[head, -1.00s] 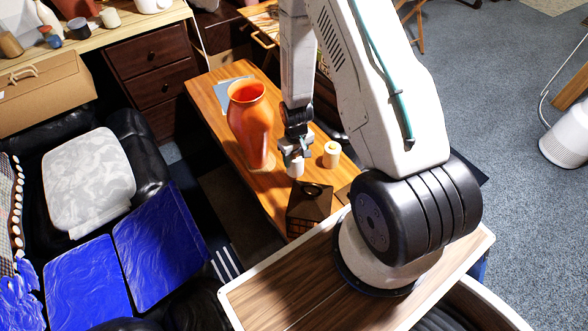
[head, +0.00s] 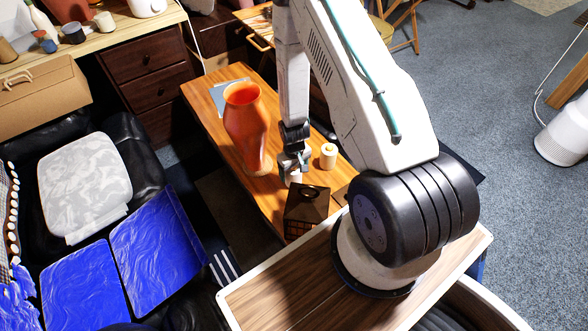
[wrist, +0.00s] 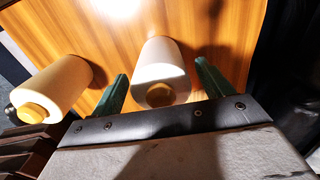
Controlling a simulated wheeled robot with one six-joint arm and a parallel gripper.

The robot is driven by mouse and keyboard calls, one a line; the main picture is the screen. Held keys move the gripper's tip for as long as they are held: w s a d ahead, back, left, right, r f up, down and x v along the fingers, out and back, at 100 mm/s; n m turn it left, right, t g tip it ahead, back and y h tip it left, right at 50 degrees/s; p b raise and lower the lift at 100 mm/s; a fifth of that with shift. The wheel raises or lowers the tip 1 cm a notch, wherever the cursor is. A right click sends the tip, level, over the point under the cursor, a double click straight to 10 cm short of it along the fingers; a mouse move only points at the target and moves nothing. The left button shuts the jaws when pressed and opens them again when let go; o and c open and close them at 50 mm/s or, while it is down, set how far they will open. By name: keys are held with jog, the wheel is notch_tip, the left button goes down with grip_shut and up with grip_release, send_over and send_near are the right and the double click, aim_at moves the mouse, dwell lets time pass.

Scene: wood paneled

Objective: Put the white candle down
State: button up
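The white candle (wrist: 160,72) stands upright on the wooden table, between my gripper's two green fingers in the wrist view. My gripper (wrist: 163,78) is open around it, with a narrow gap showing on each side. In the head view my gripper (head: 294,164) is low over the table, and the white candle (head: 295,178) shows partly below its fingers.
A second, cream candle (head: 328,156) stands close on the right; it is at the left in the wrist view (wrist: 50,88). A dark lantern (head: 306,207) stands just in front. An orange vase (head: 246,130) is on the left.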

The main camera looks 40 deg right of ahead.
jog(key=s+a+r, duration=0.1)
jog(key=a+r, duration=0.1)
jog(key=r, duration=1.7)
jog(key=s+a+r, duration=0.2)
jog(key=a+r, duration=0.1)
jog(key=r, duration=1.6)
jog(key=s+a+r, duration=0.2)
jog(key=s+r, duration=0.6)
jog(key=s, duration=0.2)
jog(key=s+a+r+t, duration=0.1)
jog(key=s+a+r, duration=0.2)
jog(key=s+r, duration=0.6)
jog(key=shift+s, duration=0.4)
